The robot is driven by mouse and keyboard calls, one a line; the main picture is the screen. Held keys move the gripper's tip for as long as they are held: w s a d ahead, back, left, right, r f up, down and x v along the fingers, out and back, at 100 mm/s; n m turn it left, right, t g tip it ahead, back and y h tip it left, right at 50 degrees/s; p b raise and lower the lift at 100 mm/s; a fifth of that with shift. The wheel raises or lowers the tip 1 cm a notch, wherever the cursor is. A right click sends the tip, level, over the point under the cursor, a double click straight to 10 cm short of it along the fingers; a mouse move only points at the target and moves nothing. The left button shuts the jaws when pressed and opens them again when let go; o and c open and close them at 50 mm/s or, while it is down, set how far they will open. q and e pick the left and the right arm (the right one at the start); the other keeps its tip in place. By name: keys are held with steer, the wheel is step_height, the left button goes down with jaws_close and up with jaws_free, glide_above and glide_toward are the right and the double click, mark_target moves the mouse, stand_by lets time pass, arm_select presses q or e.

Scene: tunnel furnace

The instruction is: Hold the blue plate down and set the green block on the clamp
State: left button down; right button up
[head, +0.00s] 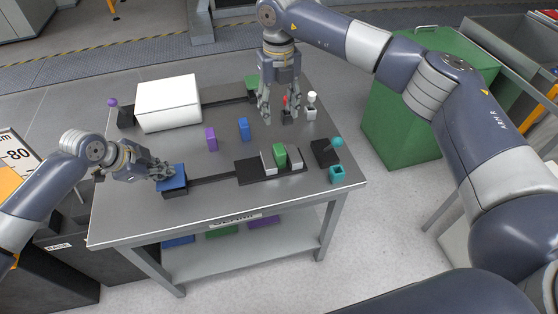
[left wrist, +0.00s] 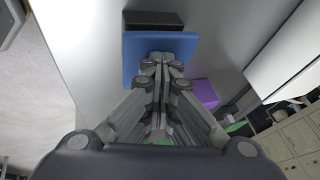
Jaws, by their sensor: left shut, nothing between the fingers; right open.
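The blue plate (head: 174,184) sits at the left end of a dark bar on the table; it also shows in the left wrist view (left wrist: 132,55). My left gripper (head: 170,174) is shut and empty, its fingertips at the plate's top; whether they press on it I cannot tell. The green block (head: 280,153) stands upright between the grey jaws of the clamp (head: 244,174), at the bar's right end. My right gripper (head: 281,115) is open above the table's far right part, behind the green block and apart from it. A small red-topped piece shows between its fingers.
A purple block (head: 211,139) and a blue block (head: 244,129) stand mid-table. A white box (head: 168,103) is at the back left. A black box with a teal-knobbed lever (head: 324,153) and a teal open cup (head: 338,175) stand right of the clamp. The table's front left is clear.

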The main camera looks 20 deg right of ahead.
step_height(320, 180, up, 7)
steer(key=p, duration=0.7)
steer(key=shift+r, duration=0.15)
stand_by(0.5)
stand_by(0.4)
